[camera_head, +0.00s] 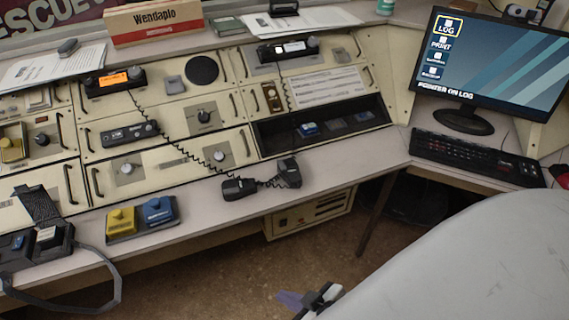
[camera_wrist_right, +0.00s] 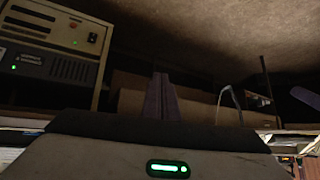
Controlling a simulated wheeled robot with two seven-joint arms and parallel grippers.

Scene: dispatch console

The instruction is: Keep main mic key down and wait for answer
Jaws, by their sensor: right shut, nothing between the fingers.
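On the desk's front edge, left of centre, a dark base carries a yellow key block (camera_head: 121,221) and a blue key block (camera_head: 158,210). No label on them is readable, so I cannot tell which is the main mic key. A black handheld mic (camera_head: 238,188) lies on the desk, with a second dark handset (camera_head: 289,172) beside it. My right gripper (camera_head: 290,299) is low in front of the desk, well apart from these keys, and touches nothing. In the right wrist view its fingers (camera_wrist_right: 161,97) are together and empty. My left gripper is out of view.
A black device (camera_head: 38,245) with a grey cable sits at the desk's left end. Console panels with radios (camera_head: 115,80) line the back. A monitor (camera_head: 490,65) and keyboard (camera_head: 475,155) stand at the right. A cream unit (camera_head: 310,213) is under the desk. Open floor lies in front.

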